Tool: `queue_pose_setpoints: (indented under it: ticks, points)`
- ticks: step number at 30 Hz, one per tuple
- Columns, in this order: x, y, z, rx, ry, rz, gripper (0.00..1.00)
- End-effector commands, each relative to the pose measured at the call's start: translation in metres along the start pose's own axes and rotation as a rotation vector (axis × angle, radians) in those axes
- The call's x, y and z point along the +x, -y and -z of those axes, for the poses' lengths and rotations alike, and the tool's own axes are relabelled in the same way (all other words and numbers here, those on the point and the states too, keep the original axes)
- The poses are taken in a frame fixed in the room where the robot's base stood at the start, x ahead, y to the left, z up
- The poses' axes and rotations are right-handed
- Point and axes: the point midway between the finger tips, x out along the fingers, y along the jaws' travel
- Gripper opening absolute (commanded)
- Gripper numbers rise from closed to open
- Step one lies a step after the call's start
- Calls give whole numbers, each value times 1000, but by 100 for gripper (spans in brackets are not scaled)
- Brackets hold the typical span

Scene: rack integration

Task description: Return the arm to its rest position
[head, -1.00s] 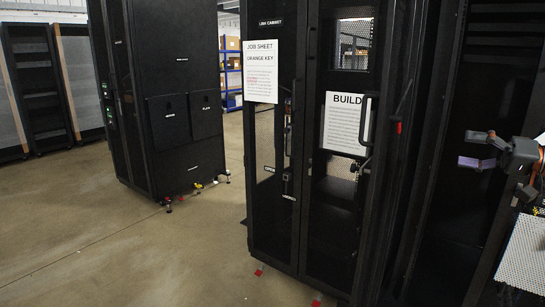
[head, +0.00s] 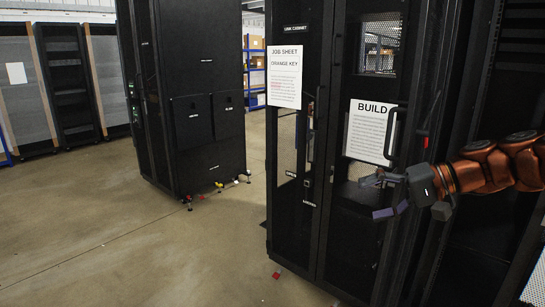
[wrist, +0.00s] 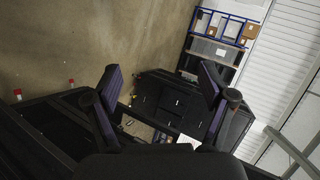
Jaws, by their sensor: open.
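My gripper (head: 385,196) is in front of the black cabinet's right door in the head view, just below the BUILD sheet and left of my orange arm. In the wrist view its two fingers (wrist: 160,95) stand wide apart with nothing between them. The black link cabinet (head: 297,215) has a glazed door and a JOB SHEET, ORANGE KEY paper (head: 285,77) on its left side. The BUILD sheet (head: 371,131) hangs on the right door, beside a long dark handle (head: 391,134). I cannot tell whether the gripper touches the door.
Another black cabinet (head: 185,125) stands left of the link cabinet, with small coloured items on the floor at its base. Racks (head: 68,85) line the far left wall. Blue shelving (head: 254,70) stands behind. The concrete floor (head: 120,230) at left is clear.

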Motion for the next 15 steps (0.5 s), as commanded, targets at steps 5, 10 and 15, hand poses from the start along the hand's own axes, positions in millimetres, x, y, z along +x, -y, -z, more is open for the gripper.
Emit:
queue_pose_setpoints:
  ticks: [5, 10, 15]
  points:
    - [46, 3, -62, 50, 117, -150, 82]
    - [72, -8, -122, 72, 204, -313, 82]
    - [82, -27, -184, 77, 274, -487, 82]
